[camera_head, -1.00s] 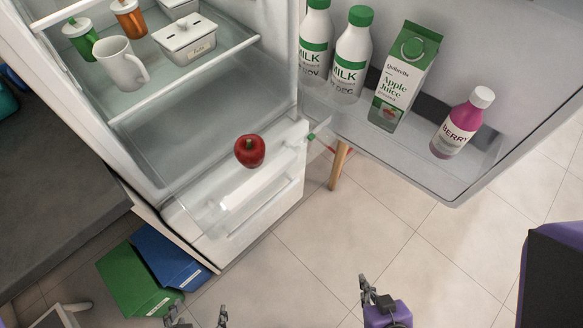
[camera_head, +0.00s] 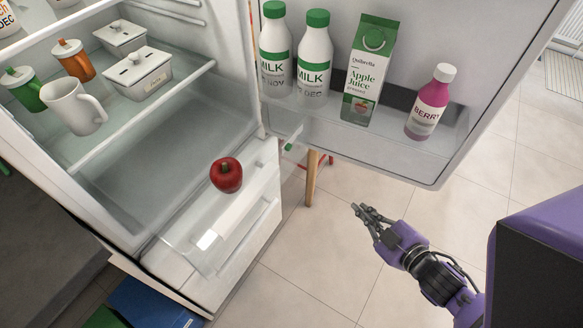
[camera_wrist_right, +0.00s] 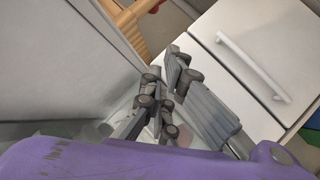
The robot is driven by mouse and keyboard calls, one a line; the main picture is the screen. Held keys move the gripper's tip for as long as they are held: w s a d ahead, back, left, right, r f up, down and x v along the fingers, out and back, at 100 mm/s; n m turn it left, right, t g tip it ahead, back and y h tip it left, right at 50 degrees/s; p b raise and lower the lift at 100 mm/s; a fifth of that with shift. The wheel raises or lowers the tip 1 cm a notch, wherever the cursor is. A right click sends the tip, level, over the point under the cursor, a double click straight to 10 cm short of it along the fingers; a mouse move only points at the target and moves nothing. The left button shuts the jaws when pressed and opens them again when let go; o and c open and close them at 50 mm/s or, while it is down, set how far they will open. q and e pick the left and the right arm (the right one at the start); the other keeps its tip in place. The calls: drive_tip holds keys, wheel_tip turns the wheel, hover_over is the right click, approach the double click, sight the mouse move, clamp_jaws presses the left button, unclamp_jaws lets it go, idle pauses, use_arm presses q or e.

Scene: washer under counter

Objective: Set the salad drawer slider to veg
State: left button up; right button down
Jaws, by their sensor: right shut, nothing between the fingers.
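The open fridge's clear salad drawer (camera_head: 175,245) is at the bottom of the compartment in the head view. A red apple-like item (camera_head: 226,175) shows there; I cannot tell whether it lies in the drawer or on its cover. A bright white patch shows on the drawer's front, but I cannot make out the slider or its setting. My right gripper (camera_head: 367,213) is shut and empty, out to the right of the drawer, over the floor and below the open door. Its fingers show close up in the wrist view (camera_wrist_right: 165,100). My left gripper is out of view.
The open fridge door (camera_head: 400,165) holds milk bottles, an apple juice carton and a berry bottle. A wooden leg (camera_head: 311,180) stands between door and fridge. In the wrist view a white front with a handle (camera_wrist_right: 255,65) is at right. Floor beside my right gripper is clear.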

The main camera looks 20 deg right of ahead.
sight(270, 162)
drive_tip(key=w+a+r+n+y+b, duration=0.1)
drive_tip(key=w+a+r+n+y, duration=0.1)
drive_tip(key=w+r+n+y, duration=0.45)
drive_tip(key=w+a+r+n+y+b, duration=0.15)
drive_tip(key=r+n+y, duration=0.25)
drive_tip(key=r+n, duration=0.5)
drive_tip(key=s+a+n+g+y+p, duration=0.1)
drive_tip(key=s+a+n+g+y, duration=0.2)
drive_tip(key=s+a+n+g, duration=0.15)
drive_tip(key=shift+t, duration=0.35)
drive_tip(key=x, duration=0.3)
drive_tip(key=p+x, duration=0.1)
drive_tip(key=x, duration=0.6)
drive_tip(key=shift+s+a+r, duration=0.15)
drive_tip(key=shift+r, duration=0.25)
